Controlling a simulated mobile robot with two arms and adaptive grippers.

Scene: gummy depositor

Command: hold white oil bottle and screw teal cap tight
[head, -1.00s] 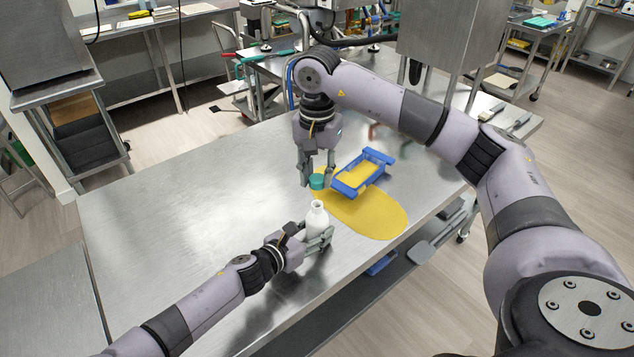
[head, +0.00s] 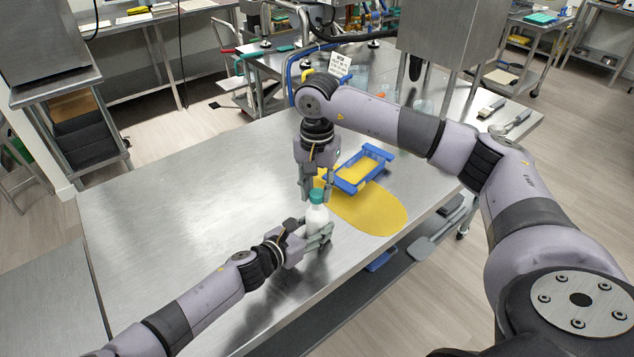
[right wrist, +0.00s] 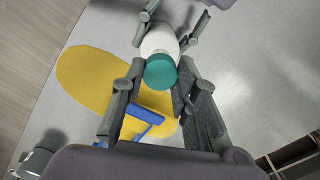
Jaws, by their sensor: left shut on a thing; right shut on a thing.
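The white oil bottle (head: 317,216) stands upright near the front edge of the steel table. My left gripper (head: 326,236) is shut around its body from the left. The teal cap (head: 317,196) sits at the bottle's mouth, in line with the neck. My right gripper (head: 316,190) comes down from above and is shut on the cap. In the right wrist view the teal cap (right wrist: 160,71) lies between the fingers of my right gripper (right wrist: 158,80), with the white bottle (right wrist: 159,40) behind it. How far the cap is threaded cannot be seen.
A yellow oval mat (head: 378,217) lies right of the bottle. A blue-framed tray with yellow inside (head: 352,188) stands close to my right gripper. The table's left part (head: 190,210) is clear. A steel machine (head: 450,40) stands at the back.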

